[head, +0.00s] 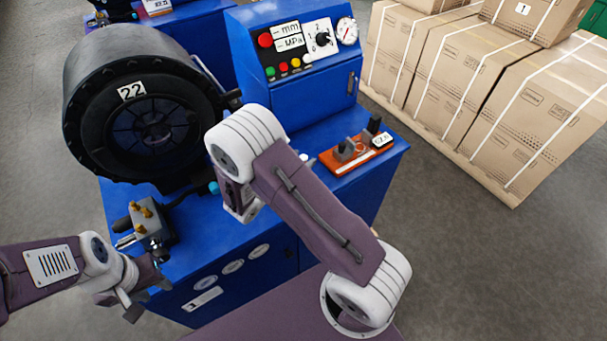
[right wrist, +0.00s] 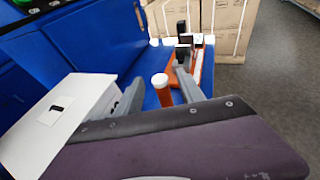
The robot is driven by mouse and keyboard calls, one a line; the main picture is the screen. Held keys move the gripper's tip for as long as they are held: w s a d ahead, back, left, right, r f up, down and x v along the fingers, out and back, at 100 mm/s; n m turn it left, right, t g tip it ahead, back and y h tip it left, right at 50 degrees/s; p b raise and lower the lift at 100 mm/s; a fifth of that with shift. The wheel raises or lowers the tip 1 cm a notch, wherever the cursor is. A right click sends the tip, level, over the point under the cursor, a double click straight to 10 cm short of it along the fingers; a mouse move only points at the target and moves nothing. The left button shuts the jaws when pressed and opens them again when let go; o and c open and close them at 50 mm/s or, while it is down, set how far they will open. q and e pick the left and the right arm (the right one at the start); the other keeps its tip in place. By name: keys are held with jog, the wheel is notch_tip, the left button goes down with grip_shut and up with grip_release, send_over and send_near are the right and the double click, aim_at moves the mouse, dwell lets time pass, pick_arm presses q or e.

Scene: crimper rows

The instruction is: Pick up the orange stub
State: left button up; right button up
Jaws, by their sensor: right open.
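The orange stub (right wrist: 164,97) stands upright on the blue bench top in the right wrist view, an orange cylinder with a white top. My right gripper (right wrist: 159,91) is open, with one grey finger to each side of the stub in that picture. I cannot tell whether either finger touches it. In the head view my right arm hides most of the stub's surroundings, and I cannot make the stub out clearly. My left gripper (head: 134,296) is low at the left, in front of the blue machine; its jaw opening is unclear.
An orange tray (head: 355,160) with dark upright pieces sits on the bench to the right. A metal block with brass fittings (head: 148,220) is at the left. The black crimper drum (head: 140,100) and control box (head: 300,85) stand behind. Strapped cartons (head: 475,90) are at the right.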

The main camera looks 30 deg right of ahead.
grip_shut()
dwell(1.3)
